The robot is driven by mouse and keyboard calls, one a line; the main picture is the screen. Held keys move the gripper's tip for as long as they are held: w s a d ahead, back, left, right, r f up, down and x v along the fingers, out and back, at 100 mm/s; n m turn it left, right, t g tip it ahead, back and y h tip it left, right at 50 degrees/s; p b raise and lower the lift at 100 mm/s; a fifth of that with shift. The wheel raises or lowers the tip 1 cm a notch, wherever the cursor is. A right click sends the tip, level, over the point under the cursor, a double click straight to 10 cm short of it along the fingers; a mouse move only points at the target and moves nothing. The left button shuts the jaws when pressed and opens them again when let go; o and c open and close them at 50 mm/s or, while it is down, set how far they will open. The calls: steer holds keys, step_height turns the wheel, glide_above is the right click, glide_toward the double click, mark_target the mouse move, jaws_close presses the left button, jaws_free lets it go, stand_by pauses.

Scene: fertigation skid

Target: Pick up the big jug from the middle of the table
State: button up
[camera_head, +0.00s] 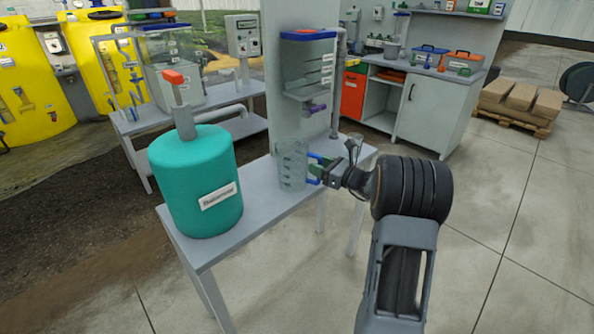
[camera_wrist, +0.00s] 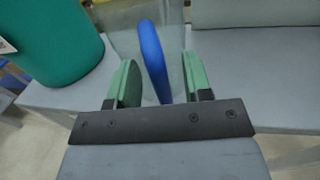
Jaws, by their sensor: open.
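The big jug (camera_head: 291,166) is a clear, graduated jug with a blue handle. It stands upright on the grey table (camera_head: 262,205), near the middle. My gripper (camera_head: 322,169) is at the jug's right side, close to the handle. In the wrist view my gripper (camera_wrist: 162,85) is open, with one green-padded finger on each side of the blue handle (camera_wrist: 153,60). Gaps show between the handle and both pads. The jug's clear wall (camera_wrist: 125,42) is just beyond the fingers.
A large teal tank (camera_head: 196,180) with a label stands on the table left of the jug. A grey upright panel with a clear container (camera_head: 308,68) rises behind the jug. A small clear vessel (camera_head: 356,142) is partly hidden behind my gripper. The front table edge is clear.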

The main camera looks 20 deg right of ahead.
steer(key=shift+c, duration=0.4)
jaws_close()
steer(key=shift+r, duration=0.15)
